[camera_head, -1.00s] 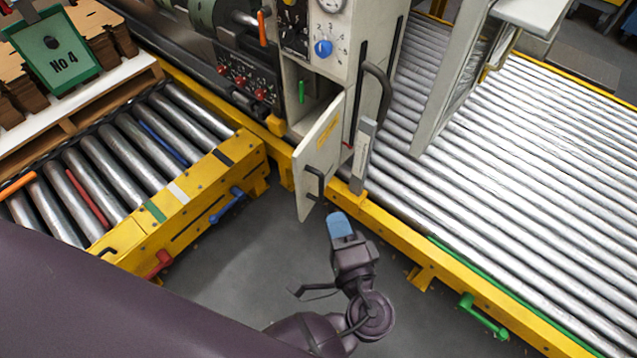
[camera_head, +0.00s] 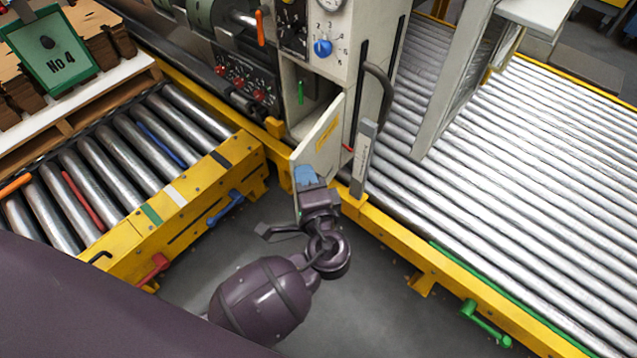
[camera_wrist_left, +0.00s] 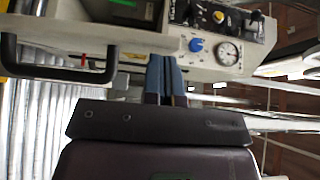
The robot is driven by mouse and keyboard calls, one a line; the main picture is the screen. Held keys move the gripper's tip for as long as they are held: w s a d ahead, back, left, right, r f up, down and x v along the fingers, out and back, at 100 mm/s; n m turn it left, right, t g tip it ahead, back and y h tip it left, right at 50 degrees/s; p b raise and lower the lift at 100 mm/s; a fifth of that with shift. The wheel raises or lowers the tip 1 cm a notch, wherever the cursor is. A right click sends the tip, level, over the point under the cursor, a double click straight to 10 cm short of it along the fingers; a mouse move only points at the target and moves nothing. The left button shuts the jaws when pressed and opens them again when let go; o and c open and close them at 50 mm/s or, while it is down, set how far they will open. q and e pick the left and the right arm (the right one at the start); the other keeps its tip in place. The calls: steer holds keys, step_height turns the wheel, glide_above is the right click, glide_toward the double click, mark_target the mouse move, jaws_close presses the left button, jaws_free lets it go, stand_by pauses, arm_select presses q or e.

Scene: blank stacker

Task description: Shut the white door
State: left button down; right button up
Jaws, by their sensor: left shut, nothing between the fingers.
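The white door (camera_head: 325,132), a small panel with a yellow label, stands ajar on the machine's front. The compartment (camera_head: 308,84) behind it shows open, with a green handle inside. I cannot tell whether the fingers touch the door. In the left wrist view the blue fingers (camera_wrist_left: 166,74) are together and empty. My right gripper is not in view.
Yellow-framed roller conveyors lie left (camera_head: 130,150) and right (camera_head: 500,200). A curved black handle (camera_head: 378,90) and a grey upright lever (camera_head: 361,160) stand right of the door. Grey floor (camera_head: 385,320) is free in front.

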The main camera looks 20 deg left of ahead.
arm_select(q)
steer(key=shift+a, duration=0.3)
steer(key=shift+a, duration=0.1)
